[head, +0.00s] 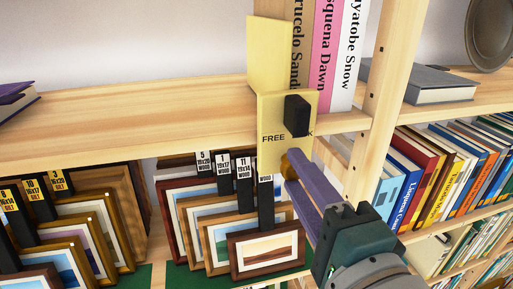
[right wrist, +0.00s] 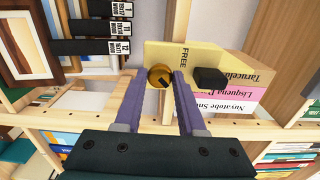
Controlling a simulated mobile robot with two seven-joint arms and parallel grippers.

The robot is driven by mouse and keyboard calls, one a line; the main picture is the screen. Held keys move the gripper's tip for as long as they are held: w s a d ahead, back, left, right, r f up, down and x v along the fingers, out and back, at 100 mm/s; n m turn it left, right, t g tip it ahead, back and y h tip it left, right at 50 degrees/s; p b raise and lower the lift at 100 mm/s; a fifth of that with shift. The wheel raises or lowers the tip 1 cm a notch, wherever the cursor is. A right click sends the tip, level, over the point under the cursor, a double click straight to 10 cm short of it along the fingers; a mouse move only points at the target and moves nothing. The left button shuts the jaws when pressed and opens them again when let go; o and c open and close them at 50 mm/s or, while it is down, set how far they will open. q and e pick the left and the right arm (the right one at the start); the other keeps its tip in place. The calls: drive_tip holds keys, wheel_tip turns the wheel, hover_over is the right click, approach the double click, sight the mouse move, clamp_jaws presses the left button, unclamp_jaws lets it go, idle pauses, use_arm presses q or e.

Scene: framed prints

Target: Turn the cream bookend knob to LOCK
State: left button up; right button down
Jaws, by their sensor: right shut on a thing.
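The cream bookend (head: 270,55) stands on the shelf against upright books. Its front plate hangs over the shelf edge and reads FREE at left; at right only a final K shows beside a black block (head: 297,115). The block also shows in the right wrist view (right wrist: 210,78). A round brass-coloured knob (right wrist: 158,74) with a dark mark sits at the plate's lower part. My right gripper (right wrist: 156,82) is shut on the knob, one purple finger on each side. In the head view the fingers partly hide the knob (head: 284,163). Which word the mark points to, I cannot tell. My left gripper is out of view.
Framed prints (head: 265,250) with black numbered tags stand below the shelf, close to my right gripper. A wooden upright (head: 382,75) and a lower row of books (head: 450,165) are to the right. The shelf (head: 130,115) left of the bookend is mostly bare.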

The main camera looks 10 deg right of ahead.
drive_tip(key=c, duration=0.5)
unclamp_jaws()
drive_tip(key=shift+s, duration=0.1)
drive_tip(key=shift+s+f, duration=0.1)
drive_tip(key=shift+s, duration=0.25)
drive_tip(key=s+b, duration=0.4)
drive_tip(key=s, duration=0.5)
drive_tip(key=shift+d, duration=0.15)
